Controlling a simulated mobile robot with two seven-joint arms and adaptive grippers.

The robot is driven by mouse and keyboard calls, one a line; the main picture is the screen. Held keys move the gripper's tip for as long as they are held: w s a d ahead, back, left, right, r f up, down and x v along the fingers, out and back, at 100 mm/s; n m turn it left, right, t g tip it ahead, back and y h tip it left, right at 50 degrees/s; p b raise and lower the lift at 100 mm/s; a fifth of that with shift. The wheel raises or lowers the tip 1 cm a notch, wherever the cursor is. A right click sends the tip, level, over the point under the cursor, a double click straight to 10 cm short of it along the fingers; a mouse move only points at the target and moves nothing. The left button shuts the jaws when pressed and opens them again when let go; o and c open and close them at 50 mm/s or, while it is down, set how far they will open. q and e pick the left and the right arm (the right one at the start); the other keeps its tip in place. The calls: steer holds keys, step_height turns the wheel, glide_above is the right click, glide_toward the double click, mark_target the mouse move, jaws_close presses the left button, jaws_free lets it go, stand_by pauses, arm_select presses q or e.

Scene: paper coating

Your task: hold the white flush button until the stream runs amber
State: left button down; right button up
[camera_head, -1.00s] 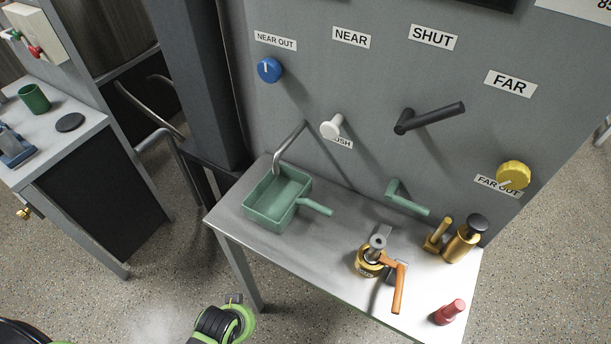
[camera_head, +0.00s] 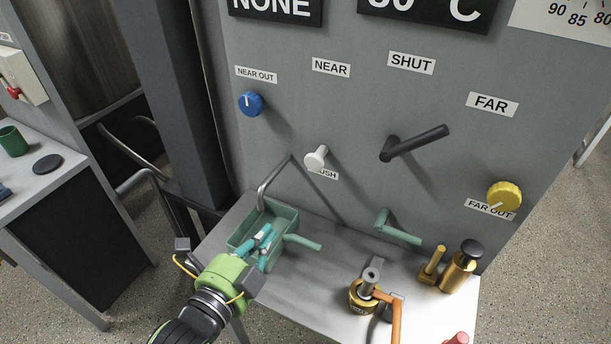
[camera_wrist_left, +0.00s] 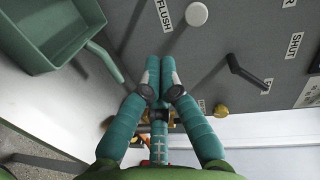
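The white flush button (camera_head: 316,158) sticks out of the grey panel, with its partly hidden label just below. In the left wrist view the button (camera_wrist_left: 197,14) is at the top, beyond my fingertips and apart from them. My left gripper (camera_head: 264,236) is over the green pan, left of and below the button in the head view. In the left wrist view its teal fingers (camera_wrist_left: 160,66) come together at the tips with nothing seen between them. The bent metal spout (camera_head: 272,182) ends over the pan; I see no stream from it. My right gripper is not in view.
The green pan (camera_head: 285,217) stands on the bench (camera_head: 310,287). A black lever (camera_head: 415,143), a blue knob (camera_head: 250,104) and a yellow knob (camera_head: 504,196) are on the panel. A brass tamper (camera_head: 365,295) and gold bottle (camera_head: 459,268) stand to the right.

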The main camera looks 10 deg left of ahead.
mark_target(312, 165)
arm_select(q)
steer(key=r+m, duration=0.1)
steer(key=d+r+m+t+h, duration=0.1)
steer(key=r, duration=0.1)
steer(key=shift+r, duration=0.1)
steer(key=p+x, duration=0.3)
steer(key=x, duration=1.1)
steer(key=shift+p+x, duration=0.45)
steer(key=shift+x, duration=0.45)
steer(key=shift+r, duration=0.2)
stand_by(1.4)
